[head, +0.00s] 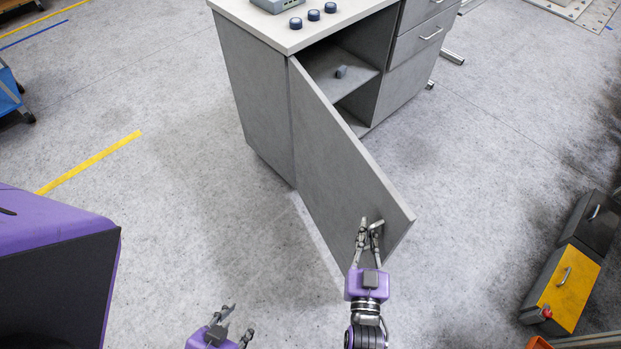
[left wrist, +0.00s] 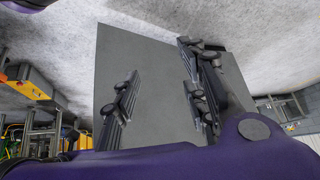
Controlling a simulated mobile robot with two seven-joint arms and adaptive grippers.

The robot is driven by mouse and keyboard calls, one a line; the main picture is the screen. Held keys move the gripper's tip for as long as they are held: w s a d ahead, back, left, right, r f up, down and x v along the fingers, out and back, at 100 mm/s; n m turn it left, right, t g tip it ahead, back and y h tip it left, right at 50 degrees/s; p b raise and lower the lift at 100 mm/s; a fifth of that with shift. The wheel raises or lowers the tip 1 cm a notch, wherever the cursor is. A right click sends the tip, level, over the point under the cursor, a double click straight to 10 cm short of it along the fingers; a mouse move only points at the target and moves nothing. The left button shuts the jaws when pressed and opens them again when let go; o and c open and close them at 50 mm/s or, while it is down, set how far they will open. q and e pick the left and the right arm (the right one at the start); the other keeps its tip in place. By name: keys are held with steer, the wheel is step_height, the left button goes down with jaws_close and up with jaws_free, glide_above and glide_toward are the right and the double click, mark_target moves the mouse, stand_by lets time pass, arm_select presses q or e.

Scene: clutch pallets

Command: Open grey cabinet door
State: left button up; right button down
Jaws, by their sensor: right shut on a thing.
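The grey cabinet (head: 258,105) stands at the top middle of the head view. Its grey door (head: 335,165) is hinged at the cabinet's left corner and swung wide open toward me, showing the shelf inside. My right gripper (head: 368,228) is shut on the door handle (head: 377,225) near the door's free edge; the fingers partly hide the handle. My left gripper (head: 238,324) is open and empty, low in the head view, left of the door and apart from it. In the left wrist view its fingers (left wrist: 158,100) are spread in front of the grey door panel (left wrist: 150,65).
Dark round knobs (head: 313,15) and a grey device (head: 277,4) sit on top. Yellow and black boxes (head: 566,285) stand at the right. The floor left of the door is clear.

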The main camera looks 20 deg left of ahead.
arm_select(q)
steer(key=shift+w, duration=0.15)
arm_select(e)
steer(key=shift+s+d+f, duration=0.15)
steer(key=shift+d+f, duration=0.2)
steer(key=shift+d, duration=0.05)
steer(key=c, duration=2.1)
jaws_free()
steer(key=shift+r, duration=0.1)
arm_select(q)
steer(key=shift+d+r, duration=0.1)
steer(key=shift+d, duration=0.1)
arm_select(e)
steer(key=shift+r, duration=0.15)
arm_select(q)
steer(key=shift+a, duration=0.1)
arm_select(e)
steer(key=shift+a, duration=0.2)
steer(key=shift+s, duration=0.15)
arm_select(q)
steer(key=w, duration=0.3)
steer(key=shift+d+r+t, duration=0.25)
steer(key=shift+t, duration=0.05)
arm_select(e)
steer(key=v, duration=0.7)
arm_select(q)
steer(key=shift+s, duration=0.15)
